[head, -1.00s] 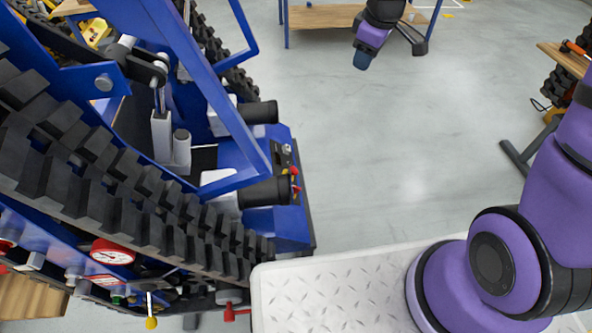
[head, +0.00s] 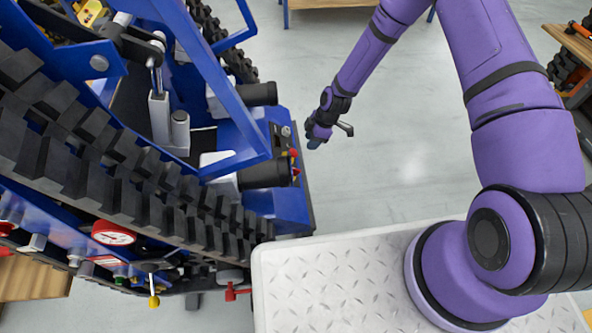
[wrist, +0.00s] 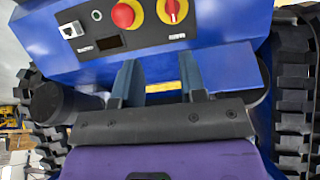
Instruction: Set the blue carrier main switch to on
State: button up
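The blue carrier (head: 255,190) fills the left of the head view, with black tracks. Its blue panel fills the top of the wrist view (wrist: 210,30). The main switch (wrist: 172,10) there is a red rotary knob on a yellow plate; its handle looks roughly upright in the picture, and the top is near the frame edge. A red mushroom button (wrist: 124,14) sits left of it. My gripper (wrist: 160,75) is open and empty, its two fingers apart below the panel controls. In the head view my gripper (head: 318,138) hangs right of the panel, apart from it.
A small dark display (wrist: 109,43) and a grey socket-like part (wrist: 71,30) are on the panel's left. Black tracks (wrist: 296,85) flank the panel. A gauge (head: 113,232) and a yellow-tipped lever (head: 153,300) are on the carrier's near side. Open floor (head: 390,130) lies to the right.

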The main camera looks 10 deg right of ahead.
send_near(296, 169)
jog(key=f, duration=0.1)
jog(key=shift+n+y, duration=0.3)
jog(key=x, duration=1)
jog(key=shift+d, duration=0.25)
grip_shut()
